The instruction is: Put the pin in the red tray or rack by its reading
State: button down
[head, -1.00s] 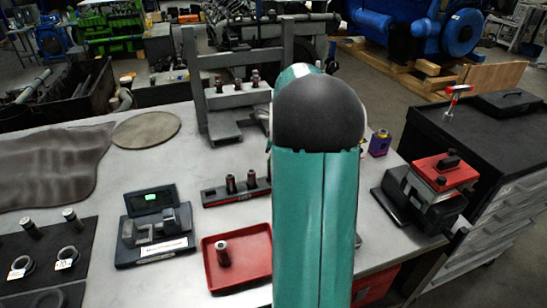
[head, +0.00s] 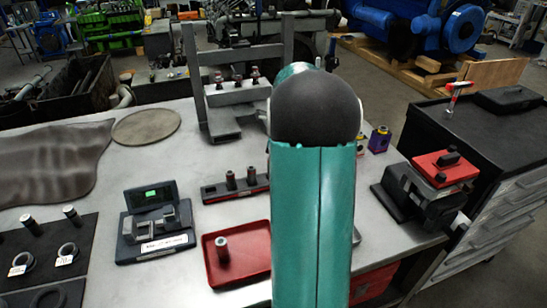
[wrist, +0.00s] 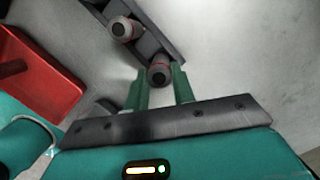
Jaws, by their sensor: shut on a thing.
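In the wrist view my gripper (wrist: 160,88) is shut on a dark pin (wrist: 158,74) with a reddish band, seen end-on between the green fingers. The pin is at the near end of the dark rack (wrist: 163,38); I cannot tell whether it is seated or lifted. Another pin (wrist: 124,29) stands in that rack. In the head view the rack (head: 214,192) shows two upright pins, and my arm hides its right end and my gripper.
A gauge with a lit green display (head: 151,196) is left of the tray. A dark mat (head: 40,255) with pins and rings is at far left. A grey stand (head: 235,95) holds several small parts behind. A red-topped black device (head: 437,175) is at right. Bare bench lies between.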

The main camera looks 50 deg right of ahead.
jog(key=shift+f, duration=0.7)
jog(key=shift+f, duration=0.25)
dwell(0.4)
jog(key=c, duration=0.7)
grip_release()
jog(key=shift+r, duration=4)
